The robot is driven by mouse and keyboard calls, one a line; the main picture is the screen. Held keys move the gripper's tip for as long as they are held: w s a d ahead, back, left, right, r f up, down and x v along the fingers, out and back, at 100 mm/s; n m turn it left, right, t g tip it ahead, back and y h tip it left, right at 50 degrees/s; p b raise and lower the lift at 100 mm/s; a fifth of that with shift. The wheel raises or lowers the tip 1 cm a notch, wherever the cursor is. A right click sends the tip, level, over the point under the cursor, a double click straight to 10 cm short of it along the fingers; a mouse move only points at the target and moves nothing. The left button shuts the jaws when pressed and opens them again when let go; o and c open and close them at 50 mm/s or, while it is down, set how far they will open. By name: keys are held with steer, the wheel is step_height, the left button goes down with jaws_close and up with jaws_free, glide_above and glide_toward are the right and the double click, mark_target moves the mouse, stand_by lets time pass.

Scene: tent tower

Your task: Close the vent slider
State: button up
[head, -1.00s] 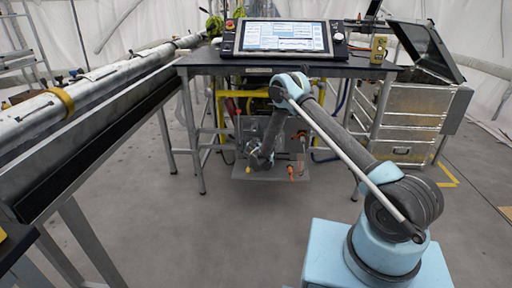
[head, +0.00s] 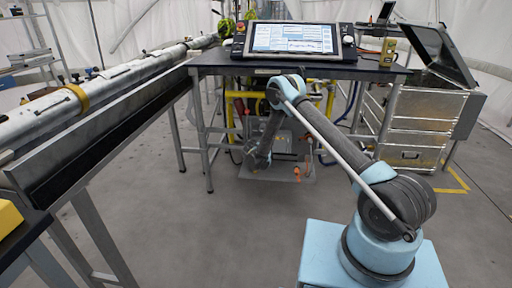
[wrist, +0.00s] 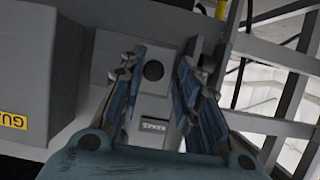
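In the wrist view, a plain grey panel with a dark round knob (wrist: 153,70) and a small printed label (wrist: 153,126) lies ahead of my gripper (wrist: 160,62). I cannot tell for sure whether this knob belongs to the vent slider. My gripper is open; its two blue-padded fingers stand on either side of the knob, with nothing gripped. I cannot tell how deep the knob lies beyond the fingertips. In the head view, my arm reaches down below the table, and my gripper (head: 255,163) is low beside a grey equipment box (head: 285,142), partly hidden by my arm.
A dark table (head: 380,72) carrying a control console (head: 290,38) stands above the box. A long pipe on a rail (head: 80,100) runs along the left. Metal cases (head: 420,125) stand at the right. A grey housing (wrist: 45,60) and metal frame bars (wrist: 275,45) flank the gripper.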

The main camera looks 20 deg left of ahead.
steer(key=shift+d, duration=0.15)
steer(key=v, duration=1.1)
steer(key=shift+s, duration=0.4)
steer(key=shift+d+r, duration=0.1)
